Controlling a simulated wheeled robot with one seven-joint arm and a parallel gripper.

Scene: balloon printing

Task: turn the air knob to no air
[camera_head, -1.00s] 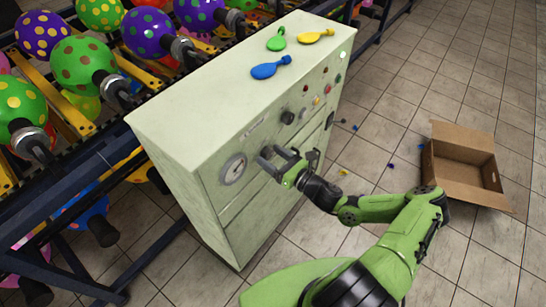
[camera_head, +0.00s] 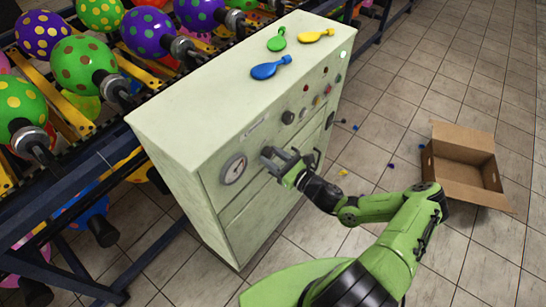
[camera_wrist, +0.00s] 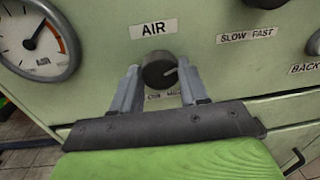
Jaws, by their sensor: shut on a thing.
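The air knob (camera_wrist: 158,72) is a dark round knob below the AIR label (camera_wrist: 153,28) on the pale green cabinet front. A light pointer mark on it points to the right. My gripper (camera_head: 284,156) is at the cabinet front, just right of the gauge. In the wrist view its two grey fingers stand on either side of the knob, and it is shut on the knob. Small labels under the knob are partly hidden and hard to read. The knob is hidden behind my gripper in the head view.
A pressure gauge (camera_wrist: 38,42) sits left of the knob; it also shows in the head view (camera_head: 233,168). Other knobs and buttons are to the right. Blue (camera_head: 270,68), green (camera_head: 277,41) and yellow (camera_head: 316,35) balloons lie on the cabinet top. An open cardboard box (camera_head: 462,179) stands on the floor.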

